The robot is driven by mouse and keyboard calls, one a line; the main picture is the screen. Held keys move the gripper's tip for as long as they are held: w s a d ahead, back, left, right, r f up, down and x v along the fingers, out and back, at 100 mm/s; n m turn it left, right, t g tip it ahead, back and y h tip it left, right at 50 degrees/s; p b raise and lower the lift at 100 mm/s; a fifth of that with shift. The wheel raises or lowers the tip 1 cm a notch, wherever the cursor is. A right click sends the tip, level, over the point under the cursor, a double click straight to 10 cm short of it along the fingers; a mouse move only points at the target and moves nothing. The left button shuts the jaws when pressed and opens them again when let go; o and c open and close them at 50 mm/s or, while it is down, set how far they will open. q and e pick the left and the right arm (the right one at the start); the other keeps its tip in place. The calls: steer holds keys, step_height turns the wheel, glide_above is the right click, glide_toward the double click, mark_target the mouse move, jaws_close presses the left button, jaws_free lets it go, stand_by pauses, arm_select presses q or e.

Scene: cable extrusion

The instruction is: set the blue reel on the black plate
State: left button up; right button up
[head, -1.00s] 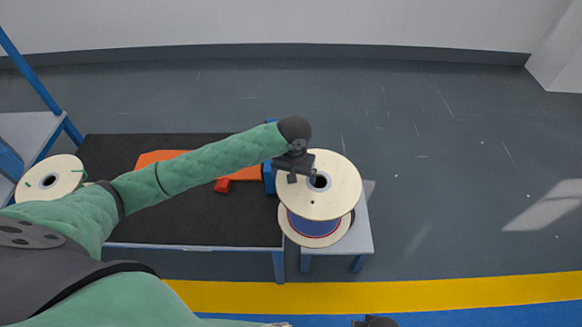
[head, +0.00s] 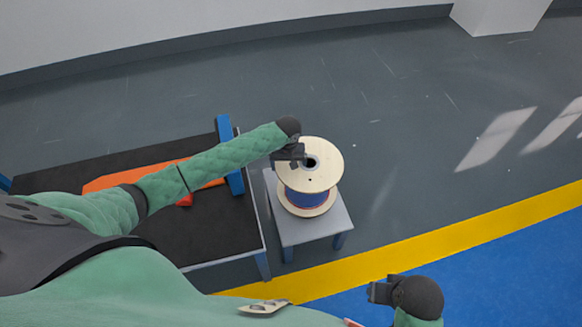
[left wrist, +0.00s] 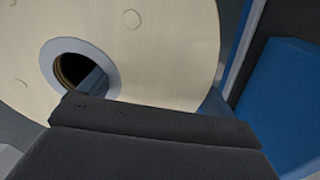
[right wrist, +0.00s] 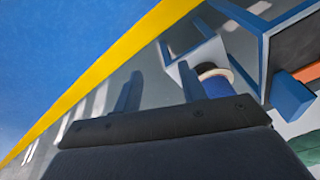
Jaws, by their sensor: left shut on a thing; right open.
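The blue reel (head: 308,197) has cream flanges and blue winding, and it is upright over a small grey table (head: 335,221). Whether it rests on that table or hangs just above, I cannot tell. My left gripper (head: 302,161) is shut on the reel at the hole in its top flange; the flange and hole fill much of the left wrist view (left wrist: 150,45). My right gripper (head: 378,293) is open and empty at the lower right, well away from the reel. The reel also shows in the right wrist view (right wrist: 215,84). A black top (head: 190,235) covers the long table at left.
An orange piece (head: 110,180) lies on the black top, partly under my left arm. A blue block (head: 229,150) stands at that table's right edge, close to the reel. Open grey floor (head: 420,150) lies to the right, with a yellow stripe (head: 440,240) in front.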

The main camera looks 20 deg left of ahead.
arm_select(q)
steer(key=shift+w+d, duration=0.2)
steer(key=shift+w, duration=0.1)
step_height(320, 180, down, 4)
steer(key=b, duration=0.4)
steer(key=shift+r, duration=0.15)
steer(key=shift+f+b, duration=0.95)
steer(key=shift+b, duration=0.3)
arm_select(e)
steer(key=w+a+f+t+y, duration=0.1)
steer(key=w+a+f+y, duration=0.1)
steer(key=a+f, duration=0.6)
step_height(320, 180, down, 3)
steer(key=shift+w+a+r+n+t, duration=0.2)
steer(key=shift+a+n+t, duration=0.1)
steer(key=shift+n, duration=0.1)
steer(key=shift+s+d+r, duration=0.1)
steer(key=shift+d+r, duration=0.05)
steer(key=shift+d, duration=0.05)
arm_select(q)
steer(key=shift+p, duration=1.5)
arm_select(e)
steer(key=shift+r, duration=1.4)
